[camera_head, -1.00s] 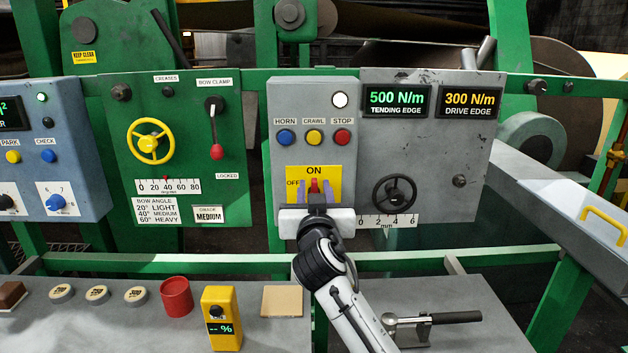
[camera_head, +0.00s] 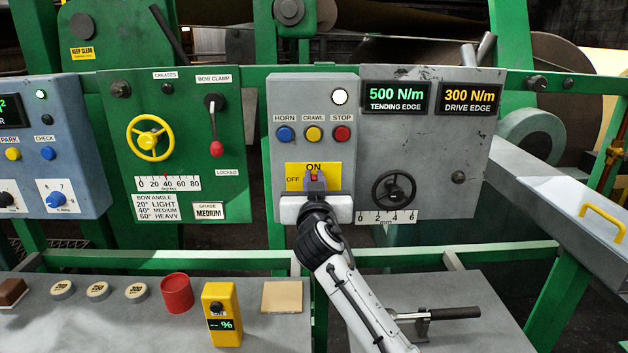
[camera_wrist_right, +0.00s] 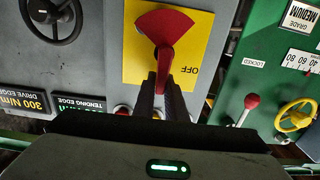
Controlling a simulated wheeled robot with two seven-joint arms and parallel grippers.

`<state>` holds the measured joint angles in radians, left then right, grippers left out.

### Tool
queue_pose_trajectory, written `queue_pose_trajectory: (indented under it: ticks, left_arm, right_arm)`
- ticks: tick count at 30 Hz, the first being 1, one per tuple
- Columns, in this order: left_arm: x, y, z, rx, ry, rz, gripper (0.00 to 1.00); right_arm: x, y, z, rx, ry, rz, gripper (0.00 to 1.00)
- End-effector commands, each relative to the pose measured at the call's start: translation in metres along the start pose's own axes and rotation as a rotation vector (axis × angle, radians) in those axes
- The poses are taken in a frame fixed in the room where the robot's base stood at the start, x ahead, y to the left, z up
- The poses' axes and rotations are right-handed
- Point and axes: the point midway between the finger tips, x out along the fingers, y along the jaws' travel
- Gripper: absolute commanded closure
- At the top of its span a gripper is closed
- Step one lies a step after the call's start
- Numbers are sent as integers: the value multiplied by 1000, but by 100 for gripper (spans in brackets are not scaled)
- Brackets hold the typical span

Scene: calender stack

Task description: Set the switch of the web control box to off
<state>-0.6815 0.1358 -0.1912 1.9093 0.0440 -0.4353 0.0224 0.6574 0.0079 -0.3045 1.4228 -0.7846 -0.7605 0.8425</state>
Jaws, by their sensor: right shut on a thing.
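The web control box (camera_head: 290,100) is a grey panel in the middle of the head view. Its switch (camera_head: 314,176) has a red handle on a yellow plate (camera_head: 334,170), with ON at the top and OFF at the left. My right gripper (camera_head: 314,184) is at the plate from below, its fingers shut on the red handle. In the right wrist view, which is upside down, the red switch (camera_wrist_right: 165,40) has its handle between the dark fingers (camera_wrist_right: 163,95). The handle appears to point toward the ON side, and the fingers hide that label. My left gripper is not in view.
HORN, CRAWL and STOP buttons (camera_head: 313,134) sit just above the switch plate. A black handwheel (camera_head: 394,188) is to the right, and a green panel with a yellow wheel (camera_head: 150,138) to the left. A bench with a red cup (camera_head: 177,294) lies below.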

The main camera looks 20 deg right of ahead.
Motion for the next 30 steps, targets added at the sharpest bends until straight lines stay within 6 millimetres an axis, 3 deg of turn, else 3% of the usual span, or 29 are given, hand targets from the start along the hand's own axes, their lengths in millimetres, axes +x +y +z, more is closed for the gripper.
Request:
queue_pose_trajectory:
  ticks: [11, 30]
  left_arm:
    - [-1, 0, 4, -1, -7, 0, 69]
    - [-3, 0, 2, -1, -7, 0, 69]
  right_arm:
    - [0, -6, 1, -130, -1, 0, 100]
    - [0, -28, 11, -719, -2, 0, 100]
